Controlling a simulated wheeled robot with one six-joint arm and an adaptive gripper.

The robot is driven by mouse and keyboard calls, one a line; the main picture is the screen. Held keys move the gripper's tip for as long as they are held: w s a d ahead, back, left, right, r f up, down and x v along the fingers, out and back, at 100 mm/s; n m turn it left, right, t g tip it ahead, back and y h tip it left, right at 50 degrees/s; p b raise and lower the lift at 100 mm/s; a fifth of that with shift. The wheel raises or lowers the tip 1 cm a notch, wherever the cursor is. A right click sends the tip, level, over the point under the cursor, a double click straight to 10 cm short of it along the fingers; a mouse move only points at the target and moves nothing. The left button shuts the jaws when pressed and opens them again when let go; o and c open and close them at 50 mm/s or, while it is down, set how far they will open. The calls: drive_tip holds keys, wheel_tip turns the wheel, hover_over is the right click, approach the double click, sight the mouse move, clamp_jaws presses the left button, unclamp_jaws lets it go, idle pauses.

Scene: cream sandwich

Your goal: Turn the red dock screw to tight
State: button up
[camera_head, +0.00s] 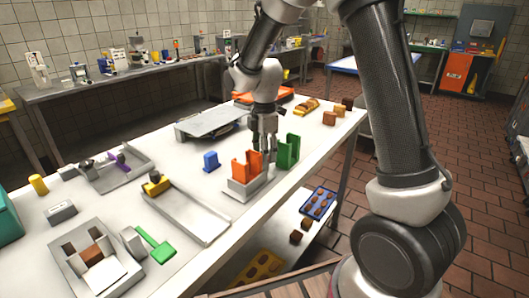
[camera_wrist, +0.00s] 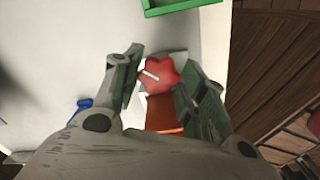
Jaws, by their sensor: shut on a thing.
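The red dock screw (camera_wrist: 163,78) is a lobed, star-shaped knob with a short white mark, seen from above in the wrist view. My gripper (camera_wrist: 164,68) has one finger on each side of the knob and is shut on it. In the head view my gripper (camera_head: 265,150) points straight down behind the orange upright piece (camera_head: 246,168) of the grey dock (camera_head: 248,188). The screw is hidden there. The orange piece (camera_wrist: 164,118) also shows just below the knob in the wrist view.
A green upright piece (camera_head: 289,152) stands close to the right of my gripper. A blue block (camera_head: 211,161) stands to the left. A grey tray with a yellow block (camera_head: 157,184) lies farther left. The white table's (camera_head: 193,180) right edge is near the dock.

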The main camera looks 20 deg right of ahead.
drive_tip(key=o, duration=1)
wheel_tip(320, 180, up, 12)
